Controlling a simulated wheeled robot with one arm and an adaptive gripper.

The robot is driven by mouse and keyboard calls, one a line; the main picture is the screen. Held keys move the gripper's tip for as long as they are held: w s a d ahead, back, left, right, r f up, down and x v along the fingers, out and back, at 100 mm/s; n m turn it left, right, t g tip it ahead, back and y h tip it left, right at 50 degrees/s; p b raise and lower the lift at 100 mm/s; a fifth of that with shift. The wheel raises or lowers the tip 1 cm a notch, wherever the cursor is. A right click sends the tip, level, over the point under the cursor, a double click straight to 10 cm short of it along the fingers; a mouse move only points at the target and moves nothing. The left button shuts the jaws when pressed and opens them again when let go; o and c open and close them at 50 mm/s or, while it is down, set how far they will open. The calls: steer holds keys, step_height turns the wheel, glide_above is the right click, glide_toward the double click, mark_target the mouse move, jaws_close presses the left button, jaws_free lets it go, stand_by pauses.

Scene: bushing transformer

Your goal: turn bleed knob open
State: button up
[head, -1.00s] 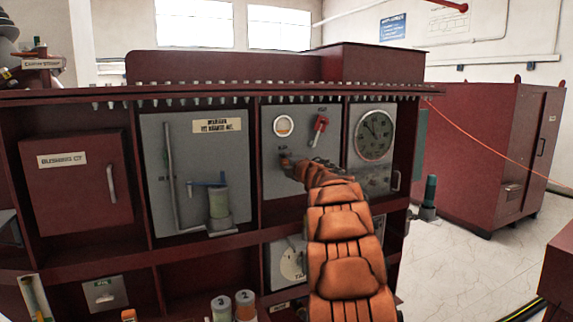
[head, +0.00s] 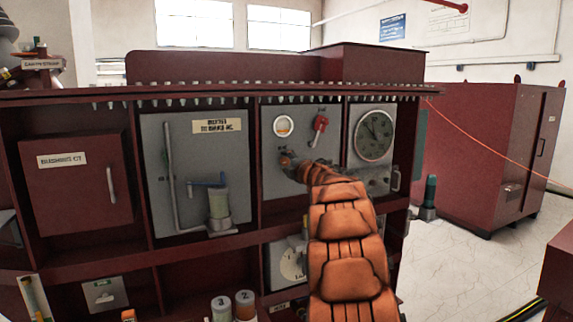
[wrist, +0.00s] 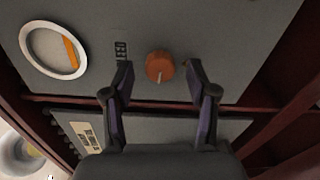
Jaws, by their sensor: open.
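The bleed knob (wrist: 160,67) is a round orange-brown knob with a pale pointer line, on the grey panel (wrist: 215,35). In the wrist view it sits between and just beyond the fingertips of my gripper (wrist: 158,76). The fingers are open, one on each side, with a gap to the knob on both sides. In the head view my gripper (head: 287,162) is at the grey panel below the round gauge, and my orange arm hides part of the panel.
A round sight gauge (head: 283,126) and a red lever (head: 319,127) are above my gripper. A dial gauge (head: 374,136) is to the right. Red frame edges surround the panels.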

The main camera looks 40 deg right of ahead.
steer(key=v, duration=1)
steer(key=shift+s, duration=0.3)
steer(key=shift+a, duration=0.2)
